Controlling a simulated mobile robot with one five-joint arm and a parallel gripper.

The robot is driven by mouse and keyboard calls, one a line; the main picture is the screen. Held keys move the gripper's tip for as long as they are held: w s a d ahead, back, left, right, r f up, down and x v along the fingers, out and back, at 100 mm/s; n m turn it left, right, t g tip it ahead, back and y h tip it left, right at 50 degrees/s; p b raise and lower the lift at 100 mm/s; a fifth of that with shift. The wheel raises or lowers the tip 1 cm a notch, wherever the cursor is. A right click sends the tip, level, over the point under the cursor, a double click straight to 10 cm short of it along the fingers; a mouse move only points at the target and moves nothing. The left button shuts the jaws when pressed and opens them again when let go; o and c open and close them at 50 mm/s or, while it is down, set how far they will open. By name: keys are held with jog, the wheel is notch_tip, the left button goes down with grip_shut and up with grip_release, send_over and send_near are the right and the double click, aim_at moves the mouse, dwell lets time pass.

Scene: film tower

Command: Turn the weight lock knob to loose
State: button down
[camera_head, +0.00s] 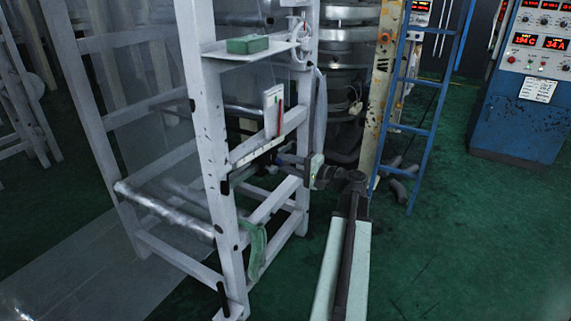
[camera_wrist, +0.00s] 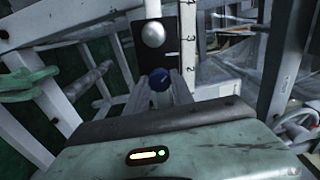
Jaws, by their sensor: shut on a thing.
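A blue knob (camera_wrist: 158,77) shows in the wrist view, low on a black plate (camera_wrist: 143,58). The two grey fingers of my gripper (camera_wrist: 161,85) stand on either side of it and are shut on it. The fingers cover part of its sides. A silver round knob (camera_wrist: 153,34) sits above it on the same plate, apart from the fingers. In the head view my gripper (camera_head: 286,159) reaches left to the white frame (camera_head: 215,190); the knob cannot be made out there. No loose or tight marking can be read.
A white scale strip (camera_wrist: 188,50) with numbers stands right of the plate. A green cloth (camera_head: 257,250) hangs on a lower bar of the frame. A shelf (camera_head: 222,55) carries a green block (camera_head: 248,44).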

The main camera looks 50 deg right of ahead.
dwell(0.4)
jog(key=c, duration=1.1)
grip_release()
jog(key=v, duration=0.7)
jog(key=shift+s+d, duration=0.1)
jog(key=shift+s, duration=0.3)
